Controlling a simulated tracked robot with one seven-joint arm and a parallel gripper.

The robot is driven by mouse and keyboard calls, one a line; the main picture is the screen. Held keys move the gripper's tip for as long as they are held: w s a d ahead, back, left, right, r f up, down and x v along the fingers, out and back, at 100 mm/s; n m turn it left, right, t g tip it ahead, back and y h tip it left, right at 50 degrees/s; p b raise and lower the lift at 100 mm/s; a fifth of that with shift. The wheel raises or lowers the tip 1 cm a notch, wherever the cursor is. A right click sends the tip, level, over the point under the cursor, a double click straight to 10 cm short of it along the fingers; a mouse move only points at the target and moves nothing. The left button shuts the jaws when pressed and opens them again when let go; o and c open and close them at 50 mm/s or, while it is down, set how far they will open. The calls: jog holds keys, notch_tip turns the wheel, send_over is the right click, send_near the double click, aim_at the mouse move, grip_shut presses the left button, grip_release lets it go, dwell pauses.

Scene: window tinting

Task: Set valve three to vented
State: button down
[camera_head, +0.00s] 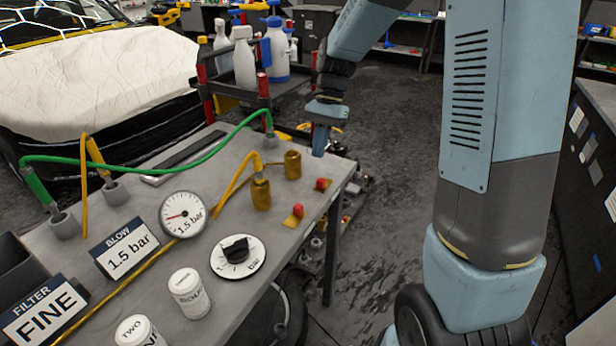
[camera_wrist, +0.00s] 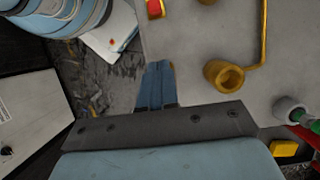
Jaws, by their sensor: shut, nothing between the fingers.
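Two small red knobs on brass plates, a nearer one (camera_head: 297,210) and a farther one (camera_head: 322,184), sit near the bench's right edge; part of a red one shows at the top of the wrist view (camera_wrist: 155,8). No number marks either, so I cannot tell which is valve three or its setting. Two brass cylinders (camera_head: 261,193) (camera_head: 292,165) stand beside them; one shows as an open ring in the wrist view (camera_wrist: 223,76). My gripper (camera_head: 319,151) is shut and empty, pointing down by the bench's far right corner; its blue fingertips (camera_wrist: 158,66) touch nothing visible.
The grey bench (camera_head: 222,170) carries a round gauge (camera_head: 184,214), a black dial (camera_head: 237,254), white canisters (camera_head: 188,293), label signs (camera_head: 124,248), and green and yellow hoses. A cart with spray bottles (camera_head: 244,58) stands behind. Open floor (camera_head: 385,130) lies to the right.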

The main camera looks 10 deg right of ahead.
aim_at(298, 210)
jog(key=x, duration=0.9)
jog(key=shift+w+d+f, duration=0.1)
jog(key=shift+d+f, duration=0.1)
jog(key=shift+f, duration=0.2)
jog(key=shift+s+a, duration=0.95)
jog(key=shift+s, duration=0.25)
jog(key=shift+s+a, duration=0.3)
jog(key=shift+s, duration=0.1)
jog(key=shift+a, duration=0.1)
jog(key=shift+s+a+f, duration=0.1)
jog(key=shift+s+a, duration=0.4)
jog(key=shift+s, duration=0.25)
jog(key=shift+s+a, duration=0.55)
jog(key=shift+s, duration=0.25)
